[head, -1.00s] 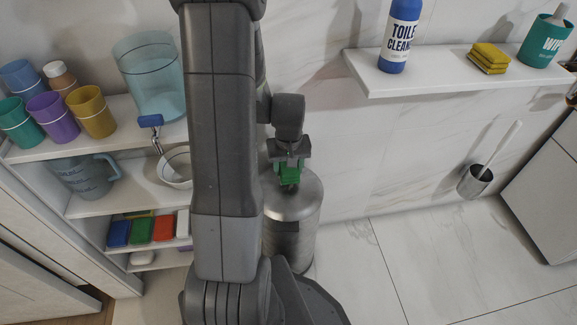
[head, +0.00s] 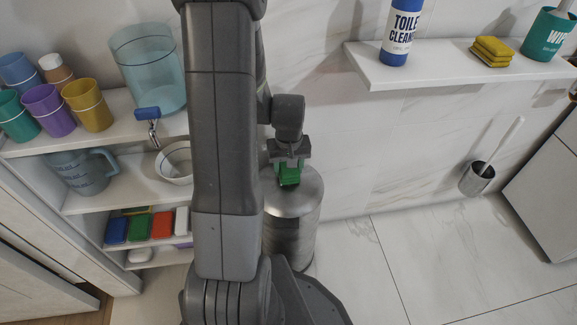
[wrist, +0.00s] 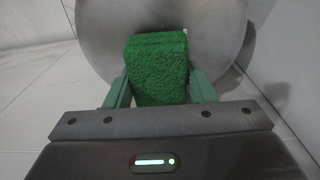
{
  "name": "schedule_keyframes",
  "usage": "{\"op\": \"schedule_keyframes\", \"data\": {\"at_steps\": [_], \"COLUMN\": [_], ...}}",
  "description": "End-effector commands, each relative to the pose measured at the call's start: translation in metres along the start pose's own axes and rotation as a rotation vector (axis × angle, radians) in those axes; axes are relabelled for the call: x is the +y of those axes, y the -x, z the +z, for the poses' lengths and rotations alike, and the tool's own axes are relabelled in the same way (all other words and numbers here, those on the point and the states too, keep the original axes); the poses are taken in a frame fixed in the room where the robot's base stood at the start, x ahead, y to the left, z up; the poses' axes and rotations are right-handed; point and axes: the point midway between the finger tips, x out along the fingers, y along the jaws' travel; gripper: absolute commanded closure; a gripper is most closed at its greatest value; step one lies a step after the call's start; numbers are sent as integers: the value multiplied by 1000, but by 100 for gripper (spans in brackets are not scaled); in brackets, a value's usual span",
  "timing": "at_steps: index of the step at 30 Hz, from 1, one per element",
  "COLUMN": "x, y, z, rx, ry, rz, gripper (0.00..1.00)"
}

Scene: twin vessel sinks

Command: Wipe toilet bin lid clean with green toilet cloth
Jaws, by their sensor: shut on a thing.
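The green cloth (head: 289,176) is a thick, folded block, held between the fingers of my gripper (head: 290,164). In the wrist view the cloth (wrist: 158,68) sticks out ahead of both green fingers (wrist: 160,90). The toilet bin is a brushed metal cylinder (head: 290,235) on the floor, with a round lid (head: 305,197). The cloth is over the lid, towards its back half in the head view; I cannot tell for sure whether it touches. The lid (wrist: 215,40) fills the top of the wrist view and looks plain grey where it shows. The part behind the cloth is hidden.
Open shelves at left hold several cups (head: 88,105), a clear water container (head: 150,70), a jug (head: 80,172) and coloured blocks (head: 138,228). A wall shelf (head: 430,75) at right holds a toilet cleaner bottle (head: 402,30) and yellow cloths (head: 492,50). The floor right of the bin is clear.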

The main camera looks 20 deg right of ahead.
Motion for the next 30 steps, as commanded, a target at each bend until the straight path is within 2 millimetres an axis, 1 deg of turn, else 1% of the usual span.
{"op": "schedule_keyframes", "data": {"at_steps": [12,16,30], "x": [0,0,-7], "y": [-9,-8,-4], "z": [0,3,37], "rx": [0,0,-1], "ry": [0,0,0], "rz": [0,0,0], "gripper": [75,75,75]}}
